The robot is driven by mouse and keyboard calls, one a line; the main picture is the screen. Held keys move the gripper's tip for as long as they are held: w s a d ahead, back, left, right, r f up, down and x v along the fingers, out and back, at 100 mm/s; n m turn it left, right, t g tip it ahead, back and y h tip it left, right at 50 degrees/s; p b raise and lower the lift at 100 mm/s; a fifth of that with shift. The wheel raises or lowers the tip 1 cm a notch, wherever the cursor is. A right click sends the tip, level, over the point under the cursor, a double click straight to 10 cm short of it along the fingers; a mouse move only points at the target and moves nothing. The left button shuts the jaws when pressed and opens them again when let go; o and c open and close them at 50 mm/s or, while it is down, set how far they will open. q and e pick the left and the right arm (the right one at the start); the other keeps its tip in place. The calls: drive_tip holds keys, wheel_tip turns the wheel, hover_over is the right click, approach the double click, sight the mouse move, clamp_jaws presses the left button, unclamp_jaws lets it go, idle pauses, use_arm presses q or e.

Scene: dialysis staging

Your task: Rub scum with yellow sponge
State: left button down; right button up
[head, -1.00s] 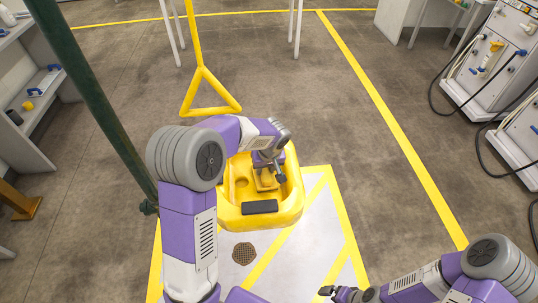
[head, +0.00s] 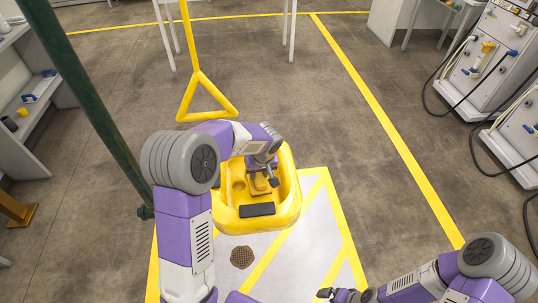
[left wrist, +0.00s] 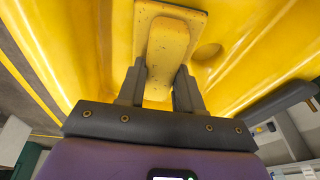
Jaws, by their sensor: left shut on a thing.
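A yellow basin (head: 287,205) stands ahead of me on the marked floor. My left gripper (head: 268,180) reaches down into it. In the left wrist view my left gripper (left wrist: 160,95) is shut on the raised bar of a yellow block with a flat plate, which I take for the yellow sponge (left wrist: 168,50). The sponge (head: 259,186) also shows in the head view, low inside the basin. Small dark specks show on it. I cannot make out scum on the basin's surface. My right gripper (head: 328,294) is at the bottom edge, away from the basin; its jaws are unclear.
A dark pad (head: 257,210) lies on the basin's near rim. A round drain grate (head: 242,257) is in the floor nearer me. A green pole (head: 92,115) rises at the left. Machines with hoses (head: 490,60) stand at the right. Open floor lies between.

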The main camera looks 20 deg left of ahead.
use_arm(q)
drive_tip(key=shift+w+d, duration=0.35)
drive_tip(key=shift+d, duration=0.2)
drive_tip(key=shift+w+d, duration=0.3)
drive_tip(key=shift+d, duration=0.25)
drive_tip(key=v, duration=0.1)
drive_tip(key=p+v, duration=0.1)
drive_tip(key=shift+w+a+r, duration=0.15)
drive_tip(key=shift+w+r, duration=0.05)
drive_tip(key=shift+r, duration=0.2)
drive_tip(key=shift+w+a+p+v, duration=0.1)
drive_tip(key=shift+a+p+v, duration=0.05)
drive_tip(key=shift+p+v, duration=0.6)
drive_tip(key=shift+w+a+p+v, duration=0.15)
drive_tip(key=shift+p+v, duration=0.35)
drive_tip(key=shift+v, duration=0.4)
drive_tip(key=shift+w+a+p+v, duration=0.1)
drive_tip(key=shift+a+p+v, duration=0.05)
drive_tip(key=shift+p+v, duration=0.6)
use_arm(e)
drive_tip(key=shift+w+r, duration=0.25)
drive_tip(key=shift+r, duration=0.9)
drive_tip(key=shift+w+r, duration=0.25)
drive_tip(key=shift+r, duration=0.85)
use_arm(q)
drive_tip(key=shift+r, duration=0.15)
